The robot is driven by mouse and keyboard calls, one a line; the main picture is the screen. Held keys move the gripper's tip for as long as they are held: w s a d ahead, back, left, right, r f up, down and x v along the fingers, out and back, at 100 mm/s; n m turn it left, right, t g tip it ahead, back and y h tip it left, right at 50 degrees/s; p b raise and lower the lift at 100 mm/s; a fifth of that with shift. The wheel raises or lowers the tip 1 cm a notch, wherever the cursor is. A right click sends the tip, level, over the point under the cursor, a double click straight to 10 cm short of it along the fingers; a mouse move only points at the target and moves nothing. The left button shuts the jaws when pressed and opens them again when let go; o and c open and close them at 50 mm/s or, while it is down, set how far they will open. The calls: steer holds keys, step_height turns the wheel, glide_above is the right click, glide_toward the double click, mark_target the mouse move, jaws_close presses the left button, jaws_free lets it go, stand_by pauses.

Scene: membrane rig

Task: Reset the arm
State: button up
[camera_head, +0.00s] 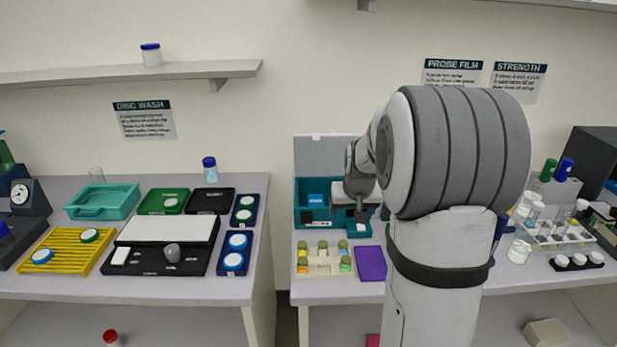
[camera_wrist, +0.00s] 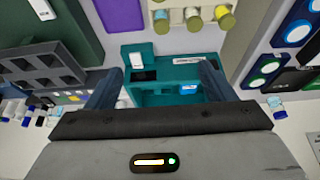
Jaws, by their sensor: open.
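My arm (camera_head: 440,190) rises in front of the right-hand bench and hides part of it. My gripper (camera_wrist: 160,80) shows in the wrist view with its two dark fingers spread apart and nothing between them. Beyond the fingers is the teal box (camera_wrist: 170,72), which has a white piece and a blue-and-white item at its compartments. In the head view the teal box (camera_head: 313,217) stands open on the right-hand bench, with the end of my arm in front of its right part. I cannot tell the exact gap between fingers and box.
A purple pad (camera_head: 371,263) and a beige rack of vials (camera_head: 323,270) lie in front of the box. Glassware and a white rack (camera_head: 560,236) stand to the right. The left bench holds a yellow rack (camera_head: 66,250) and several trays. A gap separates the benches.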

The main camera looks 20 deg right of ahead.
steer(key=s+a+r+n, duration=0.1)
steer(key=s+a, duration=0.4)
steer(key=s, duration=0.3)
steer(key=s+a+r+n, duration=0.1)
steer(key=s+a+r, duration=0.1)
steer(key=s+a, duration=0.4)
steer(key=s+a+r+n+g+y, duration=0.1)
steer(key=s+a, duration=0.4)
steer(key=s, duration=0.7)
steer(key=shift+a+r, duration=0.2)
steer(key=shift+r, duration=0.15)
